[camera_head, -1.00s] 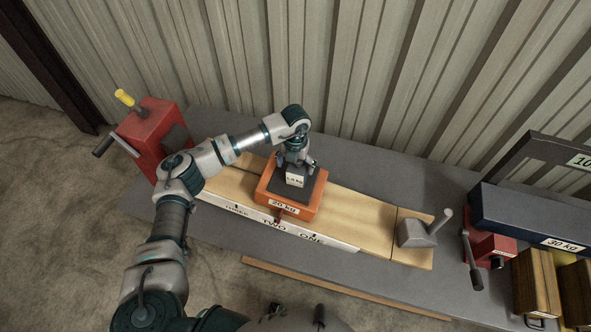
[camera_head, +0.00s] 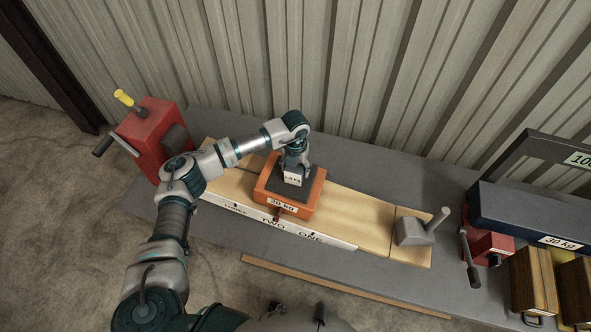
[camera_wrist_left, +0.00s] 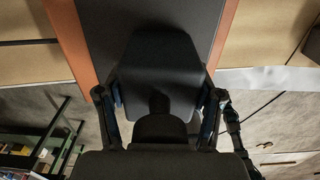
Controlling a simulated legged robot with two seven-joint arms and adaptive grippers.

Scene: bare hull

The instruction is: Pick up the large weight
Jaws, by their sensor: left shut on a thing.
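A dark weight with a pale label (camera_head: 292,179) stands on the black top of an orange box marked 20 kg (camera_head: 283,206). The label's number is too small to read surely. My left gripper (camera_head: 295,166) is over this weight from above and shut on it. In the left wrist view the dark weight (camera_wrist_left: 158,65) lies between the two fingers of my left gripper (camera_wrist_left: 160,98), with the orange box's rim (camera_wrist_left: 70,40) around it. Whether the weight touches the box top is hard to tell. My right gripper is not in view.
The orange box sits on a wooden board (camera_head: 360,212) marked one, two, three, on a grey table (camera_head: 400,165). A red machine (camera_head: 150,130) stands at left. A grey lever block (camera_head: 415,231) and a 30 kg block (camera_head: 525,215) are at right. A corrugated wall is behind.

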